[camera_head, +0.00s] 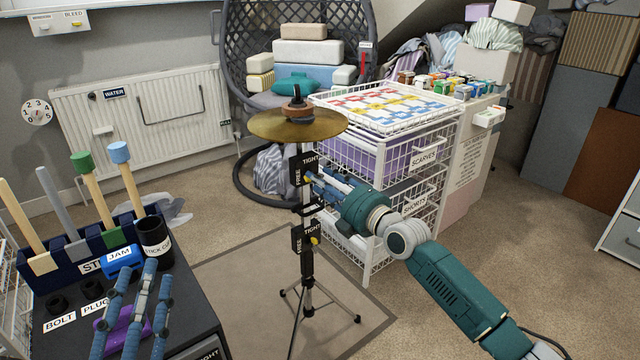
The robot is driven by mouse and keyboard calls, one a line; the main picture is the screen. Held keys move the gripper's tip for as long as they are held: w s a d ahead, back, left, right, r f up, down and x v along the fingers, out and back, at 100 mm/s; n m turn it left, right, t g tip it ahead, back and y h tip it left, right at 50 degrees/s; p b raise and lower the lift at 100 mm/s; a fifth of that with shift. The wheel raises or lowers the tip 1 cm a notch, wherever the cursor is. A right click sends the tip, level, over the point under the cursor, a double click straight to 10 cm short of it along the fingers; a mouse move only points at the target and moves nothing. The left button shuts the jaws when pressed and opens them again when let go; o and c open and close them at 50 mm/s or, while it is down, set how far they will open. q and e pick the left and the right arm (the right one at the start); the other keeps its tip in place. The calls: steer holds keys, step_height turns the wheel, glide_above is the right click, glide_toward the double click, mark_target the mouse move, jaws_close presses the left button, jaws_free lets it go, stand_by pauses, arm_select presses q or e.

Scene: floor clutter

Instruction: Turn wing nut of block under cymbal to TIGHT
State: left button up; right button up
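The brass cymbal (297,123) sits level on a thin stand (308,270). Under it is a black block (296,166) on the pole, marked TIGHT at the upper right and FREE at the left. A small yellow wing nut (309,178) on this block is mostly hidden by my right gripper. My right gripper (316,182) reaches in from the right with its blue fingers at the block; whether they close on the nut is unclear. My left gripper (144,272) is open, with fingers apart and pointing up, low over the black cabinet.
A lower block (304,238) with its own yellow wing nut (315,240) is on the same pole. Wire baskets (405,165) stand close to the right. The black cabinet (190,318) holds a blue JAM block (122,262), a black cup (155,240) and a purple item (113,336).

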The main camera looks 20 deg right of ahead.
arm_select(q)
steer(key=shift+s+r+t, duration=0.35)
steer(key=shift+r+t, duration=0.05)
steer(key=shift+r, duration=0.4)
arm_select(e)
steer(key=shift+w+a, duration=0.2)
steer(key=shift+w, duration=0.3)
steer(key=shift+c, duration=0.5)
jaws_close()
